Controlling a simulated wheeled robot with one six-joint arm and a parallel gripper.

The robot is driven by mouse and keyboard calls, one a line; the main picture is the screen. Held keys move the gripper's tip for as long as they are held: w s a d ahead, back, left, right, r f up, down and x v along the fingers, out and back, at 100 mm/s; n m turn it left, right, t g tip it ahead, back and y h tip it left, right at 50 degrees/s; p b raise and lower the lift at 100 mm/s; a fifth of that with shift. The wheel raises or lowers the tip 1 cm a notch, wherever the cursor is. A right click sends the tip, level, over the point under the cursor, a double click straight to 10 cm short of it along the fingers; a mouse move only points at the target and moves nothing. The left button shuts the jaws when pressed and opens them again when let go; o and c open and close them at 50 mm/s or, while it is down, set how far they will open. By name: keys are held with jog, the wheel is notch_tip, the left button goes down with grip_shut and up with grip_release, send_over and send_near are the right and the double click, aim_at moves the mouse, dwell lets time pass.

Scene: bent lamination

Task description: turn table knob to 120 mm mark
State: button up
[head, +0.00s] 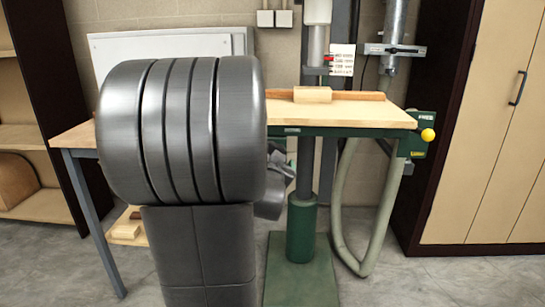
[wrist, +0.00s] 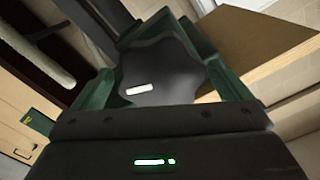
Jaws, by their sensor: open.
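In the wrist view a dark, rounded-lobed knob (wrist: 165,66) with a short white index line lies in front of my gripper (wrist: 162,88). Green parts flank the knob on both sides; I cannot tell which are machine frame and which are fingers. My gripper is open, and I cannot tell whether it touches the knob. In the head view my arm hides the knob and most of the gripper. The wooden table (head: 370,113) on a green frame stands behind my arm. No 120 mm mark can be read.
A wood block (head: 312,95) lies on the table. A grey hose (head: 345,220) hangs below. A cabinet (head: 480,130) stands at right. Floor at front right is clear.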

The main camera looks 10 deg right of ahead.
jog(key=p+v, duration=0.2)
jog(key=v, duration=1.1)
jog(key=shift+s, duration=0.4)
jog(key=shift+a, duration=0.1)
